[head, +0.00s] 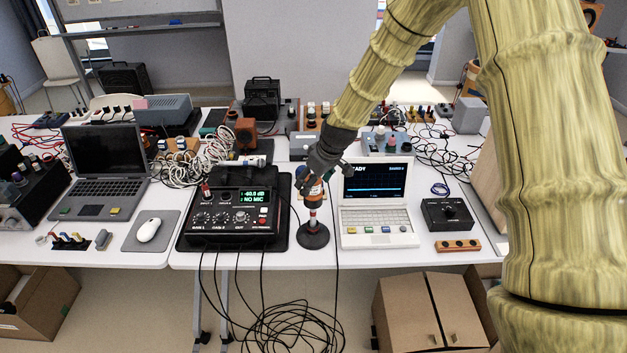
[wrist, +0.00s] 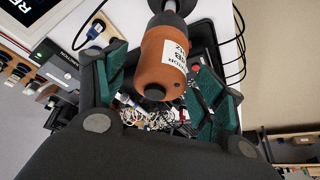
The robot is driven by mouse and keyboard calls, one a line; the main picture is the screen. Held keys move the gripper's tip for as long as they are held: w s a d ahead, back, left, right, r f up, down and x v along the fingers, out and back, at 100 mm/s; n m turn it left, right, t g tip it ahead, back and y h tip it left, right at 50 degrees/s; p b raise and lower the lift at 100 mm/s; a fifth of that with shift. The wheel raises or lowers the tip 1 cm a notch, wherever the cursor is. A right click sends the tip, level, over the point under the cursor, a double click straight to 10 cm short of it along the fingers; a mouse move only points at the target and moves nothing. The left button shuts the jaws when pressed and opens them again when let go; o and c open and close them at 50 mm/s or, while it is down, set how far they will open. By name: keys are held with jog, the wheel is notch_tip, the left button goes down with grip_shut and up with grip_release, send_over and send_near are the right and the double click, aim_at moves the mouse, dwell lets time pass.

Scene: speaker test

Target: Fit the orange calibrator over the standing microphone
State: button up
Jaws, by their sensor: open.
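The orange calibrator (head: 311,188), with a white label, sits upright at the top of a post banded in red and white (head: 313,214) on a round dark base (head: 313,238). The microphone's tip is hidden, and I cannot tell how far the calibrator reaches over it. In the wrist view the calibrator (wrist: 163,55) lies between the green-padded fingers of my gripper (wrist: 158,75), its black-knobbed end facing the camera. My gripper is open, with visible gaps beside the calibrator. In the head view my gripper (head: 322,176) is just above and around the calibrator's top.
A black meter box (head: 232,212) with a green display reading "NO MIC" stands close on the left. A white laptop (head: 376,215) stands close on the right. Cables (head: 205,150) clutter the table behind, and more hang over its front edge.

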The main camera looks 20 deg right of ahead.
jog(key=v, duration=1.2)
jog(key=s+a+f+m+g+b, duration=0.1)
jog(key=s+f, duration=0.5)
jog(key=f, duration=0.4)
jog(key=s+f+m+h, duration=0.1)
jog(key=s+f, duration=0.5)
jog(key=f, duration=0.3)
jog(key=s+a+f+m+g+b, duration=0.1)
jog(key=s+f, duration=0.4)
jog(key=f, duration=0.5)
jog(key=s+f+m, duration=0.1)
jog(key=s+f, duration=0.3)
jog(key=s, duration=0.5)
jog(key=s+f+m+g+b, duration=0.1)
jog(key=s+f, duration=0.4)
jog(key=s, duration=0.4)
jog(key=s+f+m+h+b, duration=0.1)
jog(key=s+f, duration=0.4)
jog(key=s, duration=0.4)
jog(key=shift+a+g, duration=0.15)
jog(key=shift+g, duration=0.25)
jog(key=shift+s, duration=0.1)
